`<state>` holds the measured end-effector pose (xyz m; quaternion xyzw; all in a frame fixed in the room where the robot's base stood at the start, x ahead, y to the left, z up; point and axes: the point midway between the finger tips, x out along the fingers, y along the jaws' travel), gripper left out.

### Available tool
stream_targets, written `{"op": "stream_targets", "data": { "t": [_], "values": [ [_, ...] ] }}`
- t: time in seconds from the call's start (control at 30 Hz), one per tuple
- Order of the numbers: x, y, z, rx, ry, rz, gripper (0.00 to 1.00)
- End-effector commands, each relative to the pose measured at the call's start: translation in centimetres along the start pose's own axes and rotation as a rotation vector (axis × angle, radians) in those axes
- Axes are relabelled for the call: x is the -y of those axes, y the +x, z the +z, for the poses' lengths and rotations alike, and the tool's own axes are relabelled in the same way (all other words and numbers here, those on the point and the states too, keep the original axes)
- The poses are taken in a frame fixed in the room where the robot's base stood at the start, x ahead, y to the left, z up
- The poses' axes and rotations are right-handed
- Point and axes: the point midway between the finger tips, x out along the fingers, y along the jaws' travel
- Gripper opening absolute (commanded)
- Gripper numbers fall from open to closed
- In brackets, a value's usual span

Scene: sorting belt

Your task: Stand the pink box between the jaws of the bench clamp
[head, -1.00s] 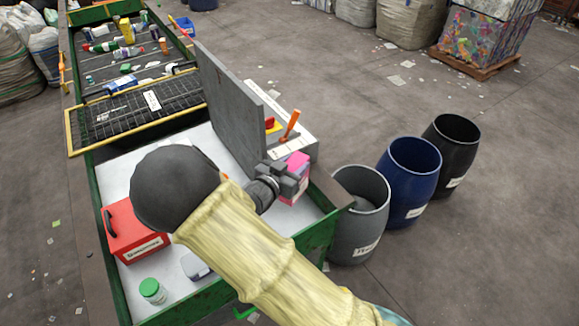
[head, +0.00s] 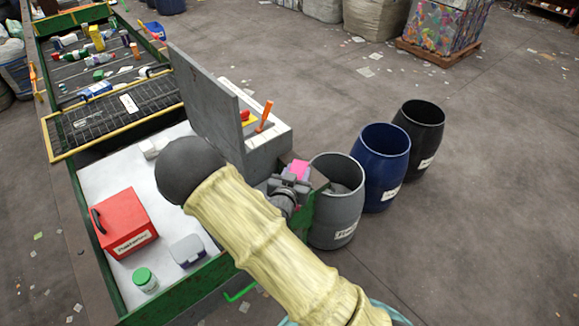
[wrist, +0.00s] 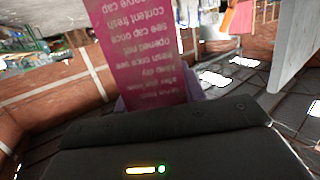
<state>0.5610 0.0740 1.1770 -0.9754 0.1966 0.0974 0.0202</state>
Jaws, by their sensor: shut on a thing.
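My gripper (head: 288,186) is shut on the pink box (head: 299,169) near the right corner of the bench. The pink box also shows large in the wrist view (wrist: 140,50), with its printed text upside down and my fingers around its lower part. In the head view my gripper hides part of the box. I cannot clearly make out the bench clamp. A small pale block (head: 154,147) on the white bench top, partly behind my arm, may be part of it, but I cannot tell.
A red box (head: 123,224), a grey-lidded container (head: 187,250) and a green-capped jar (head: 145,279) stand on the bench. A tall grey panel (head: 207,110) and a grey unit with an orange lever (head: 264,117) stand behind. Grey (head: 334,225), blue (head: 380,165) and black barrels (head: 417,138) stand right.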

Motion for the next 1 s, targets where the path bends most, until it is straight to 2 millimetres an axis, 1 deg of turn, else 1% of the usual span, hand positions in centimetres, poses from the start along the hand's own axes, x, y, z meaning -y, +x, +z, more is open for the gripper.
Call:
{"op": "stream_targets", "data": {
  "t": [0.03,0.2,0.37,0.47,0.57,0.6,0.7,0.8,0.9,1.0],
  "values": [
    [-0.9,0.5,1.2,0.005,-0.013,-0.017,0.08],
    [-3.1,1.5,5.6,0.007,-0.037,-0.121,0.08],
    [-4.8,1.7,10.1,0.007,-0.052,-0.209,0.08],
    [-5.9,1.8,13.2,0.007,-0.061,-0.258,0.08],
    [-7.0,1.7,17.1,0.007,-0.071,-0.305,0.08],
    [-7.5,1.8,18.9,0.008,-0.074,-0.323,0.08],
    [-8.3,1.9,22.5,0.004,-0.076,-0.353,0.08],
    [-8.8,2.0,25.4,0.002,-0.076,-0.37,0.08],
    [-9.2,2.3,27.8,0.001,-0.078,-0.379,0.08],
    [-9.4,2.4,29.5,0.0,-0.079,-0.385,0.08]
  ]
}}
